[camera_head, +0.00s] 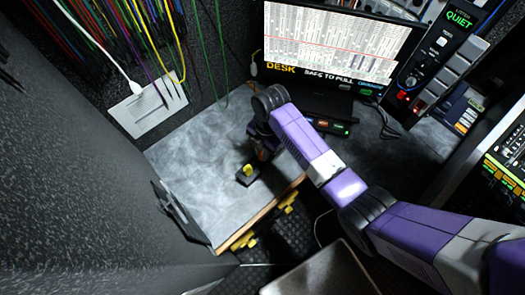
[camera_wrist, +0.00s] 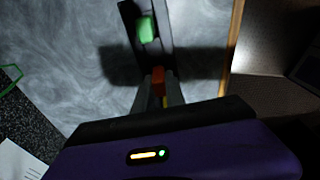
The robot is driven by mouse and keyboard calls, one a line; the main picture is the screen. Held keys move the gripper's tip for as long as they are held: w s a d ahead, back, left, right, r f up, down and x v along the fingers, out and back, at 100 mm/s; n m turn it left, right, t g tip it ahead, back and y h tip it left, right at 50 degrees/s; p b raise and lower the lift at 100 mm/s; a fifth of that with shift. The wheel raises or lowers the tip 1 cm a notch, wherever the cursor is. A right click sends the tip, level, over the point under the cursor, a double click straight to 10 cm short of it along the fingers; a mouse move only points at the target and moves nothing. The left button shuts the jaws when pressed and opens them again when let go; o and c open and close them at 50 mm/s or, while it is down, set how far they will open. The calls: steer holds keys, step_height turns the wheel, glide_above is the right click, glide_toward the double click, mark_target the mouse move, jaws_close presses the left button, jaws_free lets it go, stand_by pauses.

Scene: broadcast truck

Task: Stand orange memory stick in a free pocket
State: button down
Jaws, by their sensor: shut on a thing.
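My gripper (camera_wrist: 159,80) is shut on the orange memory stick (camera_wrist: 158,74), whose orange end shows between the fingertips in the wrist view. A little yellow also shows lower between the fingers. A narrow black holder (camera_wrist: 130,22) lies just ahead of the fingers, with a green piece (camera_wrist: 147,28) on it. Its near end is partly hidden by my gripper, and I cannot tell whether the stick touches it.
The grey desk (camera_head: 200,150) is mostly clear to the left. Its wooden edge (camera_head: 270,209) runs along the front, with yellow fittings below. A monitor (camera_head: 325,45) and a black strip with coloured pieces (camera_head: 330,126) are at the back. A dark panel (camera_head: 178,212) stands at the left edge.

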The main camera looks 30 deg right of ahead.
steer(key=shift+f, duration=0.25)
steer(key=c, duration=1.3)
jaws_free()
steer(key=shift+w+d+r+b, duration=0.1)
steer(key=shift+d+r+b, duration=0.05)
steer(key=shift+r, duration=1.15)
steer(key=shift+d+r+b, duration=0.1)
steer(key=shift+d+r, duration=0.05)
steer(key=shift+r, duration=1.1)
steer(key=shift+w+d+r+b, duration=0.1)
steer(key=shift+d+r+b, duration=0.05)
steer(key=shift+r, duration=1.15)
